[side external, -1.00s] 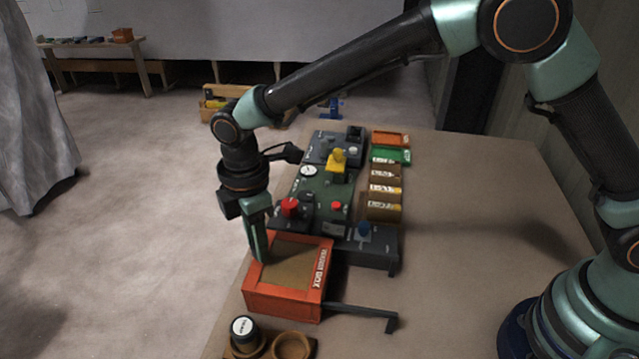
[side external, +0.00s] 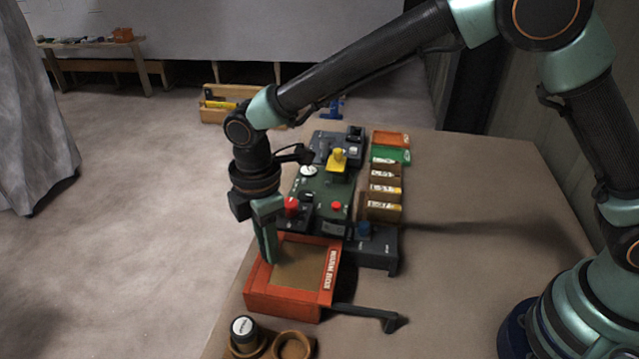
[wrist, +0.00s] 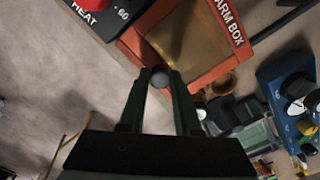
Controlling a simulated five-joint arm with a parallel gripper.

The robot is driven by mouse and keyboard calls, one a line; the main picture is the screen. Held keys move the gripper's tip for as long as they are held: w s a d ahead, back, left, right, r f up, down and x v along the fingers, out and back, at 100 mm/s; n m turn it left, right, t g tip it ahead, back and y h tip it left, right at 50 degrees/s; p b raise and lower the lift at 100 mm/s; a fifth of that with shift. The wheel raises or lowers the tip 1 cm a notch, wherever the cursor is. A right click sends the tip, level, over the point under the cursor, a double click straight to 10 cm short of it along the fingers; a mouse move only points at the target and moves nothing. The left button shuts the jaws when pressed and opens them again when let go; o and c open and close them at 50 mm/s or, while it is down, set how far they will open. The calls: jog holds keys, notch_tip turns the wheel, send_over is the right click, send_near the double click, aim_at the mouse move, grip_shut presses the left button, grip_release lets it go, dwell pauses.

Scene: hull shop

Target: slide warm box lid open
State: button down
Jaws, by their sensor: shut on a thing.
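The warm box (side external: 282,302) is an orange box near the table's left edge in the side view. Its lid (side external: 300,267) has an orange rim and a brown panel, lettered on the right, and it also shows in the wrist view (wrist: 185,42). In the side view the lid sits shifted right on the box. My gripper (side external: 271,260) points down at the lid's left part. In the wrist view my gripper (wrist: 160,82) is shut on a small round grey knob (wrist: 160,79) at the lid's edge. The box's interior is hidden.
A control panel (side external: 318,203) with red, yellow and blue knobs stands close behind the box. Several labelled blocks (side external: 384,190) line its right side. A dark bar (side external: 368,312) extends right of the box. Round brown holders (side external: 292,346) and a capped jar (side external: 243,331) stand in front.

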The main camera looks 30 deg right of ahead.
aim_at(326, 269)
jog(key=s+d, duration=0.6)
jog(key=shift+s+d+r, duration=0.1)
jog(key=shift+s+d, duration=0.3)
jog(key=c, duration=0.6)
grip_release()
notch_tip(326, 269, up, 12)
jog(key=shift+d, duration=0.1)
jog(key=s+d+r+m+t, duration=0.1)
jog(key=d+r+m+t, duration=0.1)
jog(key=d+m, duration=0.7)
jog(key=s+d+r+m+t, duration=0.2)
jog(key=d+m+t, duration=0.1)
jog(key=d+m, duration=0.6)
jog(key=d, duration=0.4)
jog(key=shift+r+t, duration=0.15)
jog(key=shift+t, duration=0.15)
